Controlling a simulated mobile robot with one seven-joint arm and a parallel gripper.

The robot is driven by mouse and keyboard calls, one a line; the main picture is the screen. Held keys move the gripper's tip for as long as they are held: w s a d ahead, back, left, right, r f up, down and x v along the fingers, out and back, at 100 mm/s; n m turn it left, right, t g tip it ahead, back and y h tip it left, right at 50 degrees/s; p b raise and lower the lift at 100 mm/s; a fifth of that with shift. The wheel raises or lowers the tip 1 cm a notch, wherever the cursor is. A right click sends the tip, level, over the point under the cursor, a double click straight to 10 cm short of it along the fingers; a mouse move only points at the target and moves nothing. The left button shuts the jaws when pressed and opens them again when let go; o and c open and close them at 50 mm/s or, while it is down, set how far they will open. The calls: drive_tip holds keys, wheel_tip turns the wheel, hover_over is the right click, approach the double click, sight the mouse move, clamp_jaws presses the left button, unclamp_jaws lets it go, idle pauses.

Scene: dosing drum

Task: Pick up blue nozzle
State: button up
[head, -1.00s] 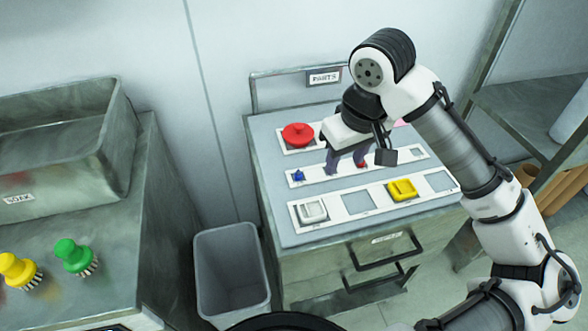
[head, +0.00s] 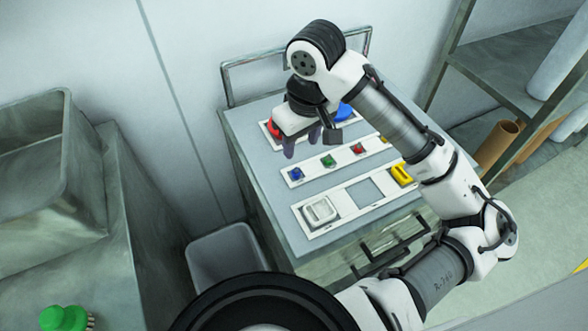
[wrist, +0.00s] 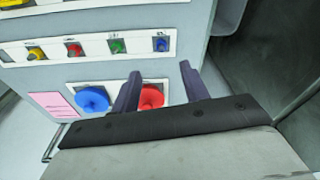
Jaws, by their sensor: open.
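The blue nozzle (head: 296,174) is a small blue piece at the left end of the middle white strip on the parts cabinet. It also shows in the wrist view (wrist: 161,44), at the right end of its row. My gripper (head: 302,146) is open and empty above the cabinet top, between the back strip and the middle strip. In the wrist view its fingers (wrist: 159,70) point toward the blue nozzle, which is apart from them and just beyond the tips. The large red round part (wrist: 151,96) lies between the fingers in that view.
A green nozzle (head: 328,160) and a red one (head: 358,149) sit along the same strip. A large blue round part (head: 344,111) is in the back strip. White (head: 320,211) and yellow (head: 401,174) parts are in the front strip. A grey bin (head: 228,256) stands left of the cabinet.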

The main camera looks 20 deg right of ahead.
sight(296, 168)
drive_tip(key=f, duration=0.3)
drive_tip(key=f+p, duration=0.1)
drive_tip(key=f, duration=0.2)
drive_tip(key=w+f, duration=0.1)
drive_tip(key=f, duration=0.1)
drive_tip(key=shift+a+f, duration=0.35)
drive_tip(key=shift+f, duration=0.05)
clamp_jaws()
drive_tip(key=shift+r, duration=0.1)
wheel_tip(296, 168, up, 20)
drive_tip(key=shift+b, duration=0.4)
